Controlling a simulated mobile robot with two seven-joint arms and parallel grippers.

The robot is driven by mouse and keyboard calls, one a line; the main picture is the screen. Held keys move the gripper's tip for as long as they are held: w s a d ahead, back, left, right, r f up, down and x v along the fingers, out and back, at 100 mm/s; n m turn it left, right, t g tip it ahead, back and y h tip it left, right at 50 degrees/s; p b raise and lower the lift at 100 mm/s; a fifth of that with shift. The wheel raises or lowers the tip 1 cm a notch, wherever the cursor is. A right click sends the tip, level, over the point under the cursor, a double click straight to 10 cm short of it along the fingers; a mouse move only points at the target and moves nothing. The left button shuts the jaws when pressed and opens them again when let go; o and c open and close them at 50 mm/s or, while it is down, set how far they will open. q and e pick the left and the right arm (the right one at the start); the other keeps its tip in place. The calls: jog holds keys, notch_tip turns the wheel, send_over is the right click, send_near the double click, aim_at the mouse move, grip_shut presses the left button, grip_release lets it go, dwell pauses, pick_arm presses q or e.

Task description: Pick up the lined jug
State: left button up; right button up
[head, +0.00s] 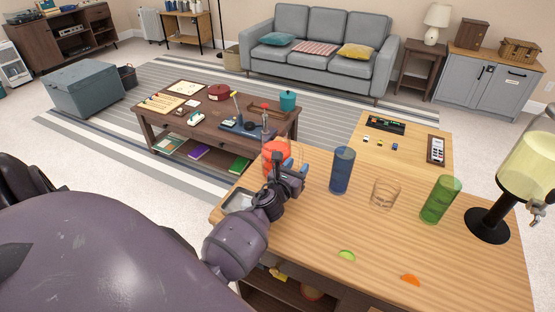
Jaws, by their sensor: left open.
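A translucent red-orange vessel (274,150) stands at the far left part of the wooden bar top. It is partly hidden behind my left gripper, so I cannot tell if it has lines or a handle. My left gripper (291,164) is open right at this vessel, on its near right side. I cannot tell whether the fingers touch it. A low clear glass (385,194) with thin brownish lines stands farther right on the bar top. My right gripper is not in view.
A blue tumbler (341,171) stands right of my left gripper, and a green tumbler (439,200) beyond the clear glass. A drink dispenser (488,224) is at the right. A metal tray (238,200) lies by the left edge. Lime (346,255) and orange (411,280) pieces lie in front.

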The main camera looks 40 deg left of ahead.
pick_arm(q)
jog(key=shift+w+a, duration=0.15)
jog(key=shift+w, duration=0.55)
jog(key=shift+w+a, duration=0.1)
jog(key=shift+w, duration=0.6)
grip_shut()
jog(key=shift+r, duration=0.15)
dwell(0.5)
